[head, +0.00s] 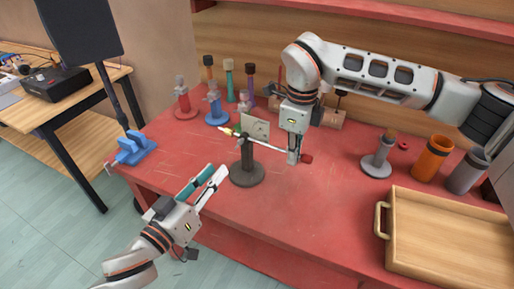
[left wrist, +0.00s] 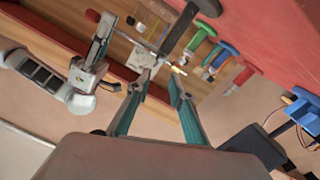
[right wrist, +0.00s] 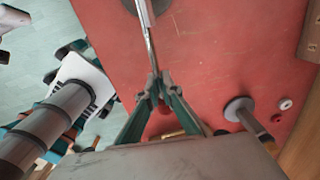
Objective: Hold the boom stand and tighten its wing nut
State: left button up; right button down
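The boom stand (head: 247,172) stands upright on the red table, with a dark round base and post. Its thin boom (head: 273,146) slants across the top, with a yellow tip at the left and a red end at the right. The boom stand's dark post (left wrist: 180,30) also shows in the left wrist view. My right gripper (head: 293,160) is closed around the boom near its red end (right wrist: 165,108). My left gripper (head: 218,171) is open and empty, left of and in front of the post, apart from it. I cannot make out the wing nut clearly.
A square card with a dial (head: 256,127) is behind the post. A grey stand (head: 376,166), an orange cup (head: 432,158) and a wooden tray (head: 450,240) are at the right. The front middle of the table is clear.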

aim_at(237, 146)
pick_arm(q)
jog(key=w+d+m, duration=0.2)
jog(key=w+m, duration=0.1)
jog(key=w+d+m, duration=0.2)
jog(key=w+m, duration=0.1)
jog(key=w+d+m, duration=0.1)
jog(key=w+m, duration=0.2)
jog(key=shift+d+r, duration=0.15)
jog(key=shift+d, duration=0.25)
dwell(0.4)
grip_shut()
